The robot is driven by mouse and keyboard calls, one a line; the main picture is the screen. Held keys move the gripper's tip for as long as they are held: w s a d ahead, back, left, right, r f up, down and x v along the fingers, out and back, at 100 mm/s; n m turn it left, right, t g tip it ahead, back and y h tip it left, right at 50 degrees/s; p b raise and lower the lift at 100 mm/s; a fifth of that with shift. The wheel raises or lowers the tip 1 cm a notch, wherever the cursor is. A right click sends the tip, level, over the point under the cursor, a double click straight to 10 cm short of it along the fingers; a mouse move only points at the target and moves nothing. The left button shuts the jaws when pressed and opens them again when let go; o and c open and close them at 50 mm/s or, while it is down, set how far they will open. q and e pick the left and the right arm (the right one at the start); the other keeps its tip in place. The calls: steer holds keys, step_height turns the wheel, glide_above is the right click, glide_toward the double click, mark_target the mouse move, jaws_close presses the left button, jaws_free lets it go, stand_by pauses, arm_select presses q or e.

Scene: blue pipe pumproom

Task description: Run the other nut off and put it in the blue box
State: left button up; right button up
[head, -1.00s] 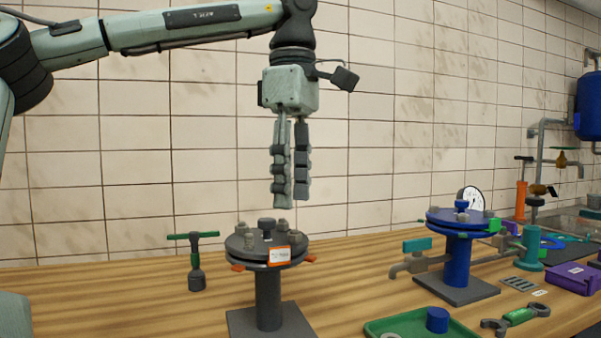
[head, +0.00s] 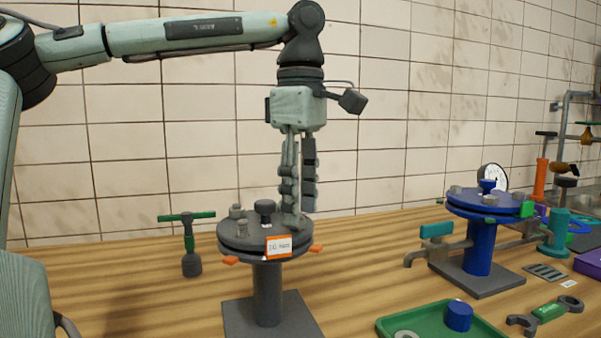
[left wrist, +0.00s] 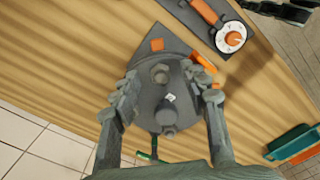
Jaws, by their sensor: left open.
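My left gripper (head: 299,215) points straight down over the right side of the dark grey round flange (head: 232,243), fingertips at about the height of its top. In the left wrist view its open fingers (left wrist: 171,92) straddle part of the flange (left wrist: 150,98), with nothing clearly held. Two grey nuts on studs (head: 236,211) (head: 242,227) stand at the flange's left, beside a dark central knob (head: 265,208). The fingers hide the flange's right side in the head view. A nut (left wrist: 160,73) shows in the left wrist view. I see no blue box. My right gripper is not in view.
A green-handled T-shaped tool (head: 190,243) stands left of the flange. A green tray (head: 392,325) with a blue cylinder (head: 459,315) lies front right. A blue flange stand (head: 481,250), a wrench (head: 545,312) and a purple box (head: 589,263) are farther right.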

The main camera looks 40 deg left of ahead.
arm_select(q)
steer(key=shift+f, duration=0.5)
